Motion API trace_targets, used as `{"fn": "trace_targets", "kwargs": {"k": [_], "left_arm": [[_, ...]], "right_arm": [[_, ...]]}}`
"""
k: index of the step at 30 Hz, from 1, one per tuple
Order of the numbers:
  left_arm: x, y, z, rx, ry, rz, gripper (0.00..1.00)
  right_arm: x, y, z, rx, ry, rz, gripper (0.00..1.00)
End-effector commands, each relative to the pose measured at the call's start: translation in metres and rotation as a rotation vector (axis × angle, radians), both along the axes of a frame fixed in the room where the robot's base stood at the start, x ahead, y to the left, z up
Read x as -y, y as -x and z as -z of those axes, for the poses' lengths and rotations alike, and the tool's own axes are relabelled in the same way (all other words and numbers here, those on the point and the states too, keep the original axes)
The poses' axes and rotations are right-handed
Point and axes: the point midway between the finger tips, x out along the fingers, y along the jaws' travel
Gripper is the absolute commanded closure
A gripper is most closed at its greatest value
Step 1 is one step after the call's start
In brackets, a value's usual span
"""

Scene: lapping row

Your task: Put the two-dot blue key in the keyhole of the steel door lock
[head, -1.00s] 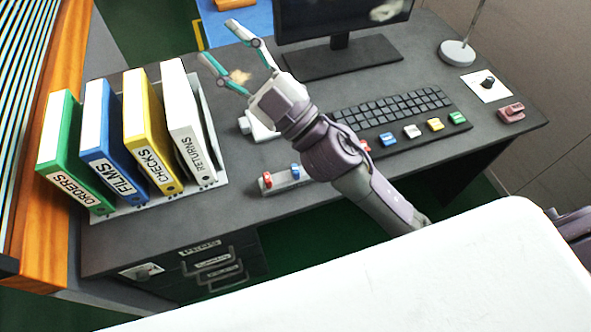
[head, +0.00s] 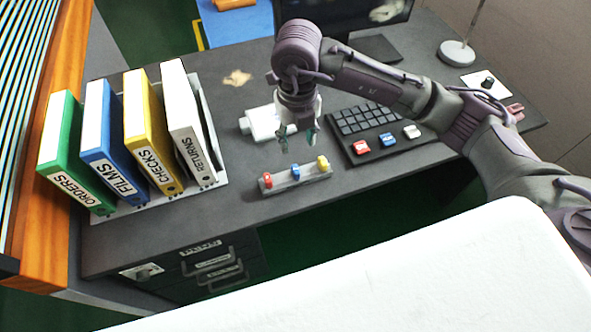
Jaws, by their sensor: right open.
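A grey rack (head: 300,181) near the desk's front edge holds a red key (head: 267,180), a blue key (head: 295,171) and a yellow key (head: 322,163) in a row. The dots on the keys are too small to read. My right gripper (head: 298,138) points down, open and empty, above and behind the rack, apart from the blue key. A pale plate with a small metal lock (head: 142,270) is on the desk's front, left of the drawers; I cannot tell for sure that it is the steel door lock. My left gripper is not in view.
Several binders stand in a white holder (head: 215,183) at the left. A white device (head: 262,122) lies behind the rack. A black keyboard (head: 365,120) and coloured blocks are at the right, below the monitor. Labelled drawers (head: 212,265) are under the desk. Bare desk lies left of the rack.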

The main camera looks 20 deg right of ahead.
Motion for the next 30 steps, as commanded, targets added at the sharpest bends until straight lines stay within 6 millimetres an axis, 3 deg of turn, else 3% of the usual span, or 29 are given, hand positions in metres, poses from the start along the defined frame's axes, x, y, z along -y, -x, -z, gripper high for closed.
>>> {"fn": "trace_targets", "kwargs": {"k": [7, 14, 24, 30], "left_arm": [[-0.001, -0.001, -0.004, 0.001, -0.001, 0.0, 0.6], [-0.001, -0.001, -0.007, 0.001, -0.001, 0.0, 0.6], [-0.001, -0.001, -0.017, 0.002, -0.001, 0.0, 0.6], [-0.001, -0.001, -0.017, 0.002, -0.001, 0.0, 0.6]], "right_arm": [[-0.001, 0.001, 0.047, -0.005, -0.003, -0.002, 0.52], [-0.002, 0.0, 0.063, -0.003, -0.005, -0.003, 0.52], [-0.003, 0.0, 0.108, -0.004, -0.005, -0.004, 0.52], [-0.004, -0.001, 0.111, -0.001, -0.006, -0.005, 0.52]]}}
